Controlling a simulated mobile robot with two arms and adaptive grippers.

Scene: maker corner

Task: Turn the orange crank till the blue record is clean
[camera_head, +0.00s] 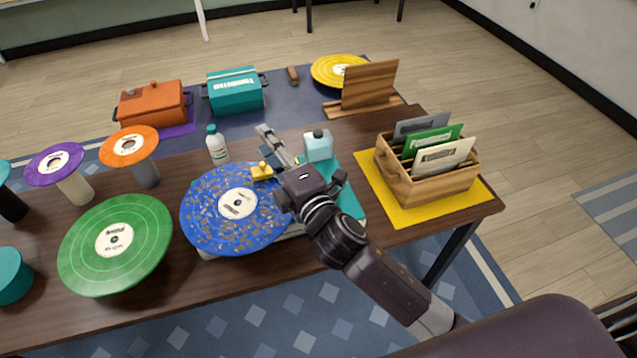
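The blue record (215,225) lies flat on a record-cleaning machine near the table's front edge. Its surface is speckled with brown-grey dirt patches around a white label (238,204). A yellow piece (262,172) rests at the record's upper right edge. My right gripper (300,182) reaches in from the lower right over the machine's right side, beside the record. Its fingers are dark and blend with the machine parts, so I cannot tell how far apart they are. No orange crank shows; that area is covered by my gripper. My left gripper is out of view.
The green record (142,245) lies left of the machine. A white bottle (217,148) and a pale-blue bottle (318,145) stand behind it. A wooden crate of sleeves (445,191) sits on a yellow mat (390,208) at right.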

